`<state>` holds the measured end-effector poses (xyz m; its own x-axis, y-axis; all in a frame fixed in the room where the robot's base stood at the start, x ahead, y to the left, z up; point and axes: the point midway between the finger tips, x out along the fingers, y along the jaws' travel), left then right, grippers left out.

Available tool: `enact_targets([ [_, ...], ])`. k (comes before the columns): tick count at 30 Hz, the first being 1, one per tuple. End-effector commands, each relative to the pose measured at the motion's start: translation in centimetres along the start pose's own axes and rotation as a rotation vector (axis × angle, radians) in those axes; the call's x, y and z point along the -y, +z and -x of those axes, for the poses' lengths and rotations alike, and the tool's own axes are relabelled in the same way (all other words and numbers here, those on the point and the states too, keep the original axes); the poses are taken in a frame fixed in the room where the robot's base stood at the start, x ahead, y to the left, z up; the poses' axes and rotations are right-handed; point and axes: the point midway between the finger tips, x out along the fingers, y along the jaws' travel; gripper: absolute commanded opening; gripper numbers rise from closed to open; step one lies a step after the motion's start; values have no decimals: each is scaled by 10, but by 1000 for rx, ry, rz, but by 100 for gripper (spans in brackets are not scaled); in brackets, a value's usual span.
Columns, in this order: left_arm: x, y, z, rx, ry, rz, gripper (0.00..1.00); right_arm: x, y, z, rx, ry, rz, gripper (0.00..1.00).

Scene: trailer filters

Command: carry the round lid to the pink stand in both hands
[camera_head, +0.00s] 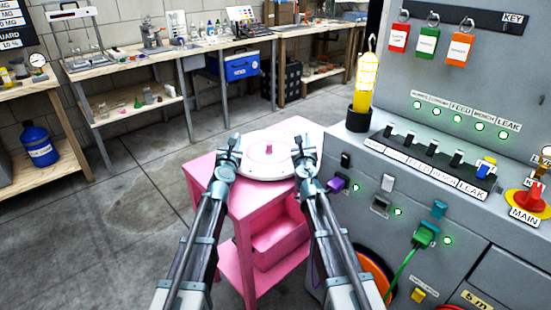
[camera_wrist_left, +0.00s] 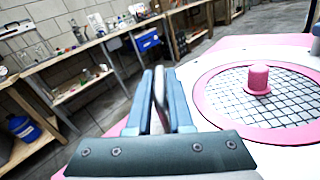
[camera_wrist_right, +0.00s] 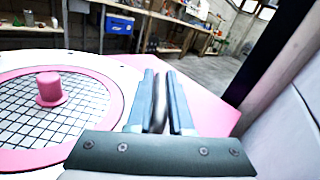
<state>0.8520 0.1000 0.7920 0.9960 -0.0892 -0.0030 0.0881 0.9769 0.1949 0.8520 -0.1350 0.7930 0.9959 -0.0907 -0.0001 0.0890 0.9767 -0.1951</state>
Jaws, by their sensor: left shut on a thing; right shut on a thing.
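The round lid (camera_head: 262,166) is white with a pink knob. The wrist views show a pink ring and a dark mesh on the lid, in the left wrist view (camera_wrist_left: 222,110) and the right wrist view (camera_wrist_right: 118,72). It is at the top of the pink stand (camera_head: 291,127); whether it rests on it or hovers just above, I cannot tell. My left gripper (camera_head: 230,160) is shut on the lid's left side, and my right gripper (camera_head: 304,160) is shut on its right side. The exact grip points are partly hidden by the fingers.
A grey control panel (camera_head: 450,150) with switches stands close on the right, beside my right arm. A yellow lamp (camera_head: 367,78) stands on its ledge. Wooden benches (camera_head: 130,60) line the back wall. A pink bin (camera_head: 278,243) sits in the stand. The floor at left is clear.

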Motion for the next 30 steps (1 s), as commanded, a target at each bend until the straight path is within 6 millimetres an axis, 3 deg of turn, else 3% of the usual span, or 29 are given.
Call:
enact_targets([
  [6,2,-14,0,0,3,-2,0,-1,-14,0,0,-3,2,0],
  [7,1,-11,0,0,2,-2,25,-1,-11,0,0,-3,2,25],
  [11,1,-10,0,0,1,-1,48,-1,-10,0,0,-2,1,48],
  [23,2,-10,4,0,0,0,49,-2,-10,0,0,0,0,49],
  [30,2,-10,30,0,0,-1,49,-2,-10,0,0,0,0,49],
])
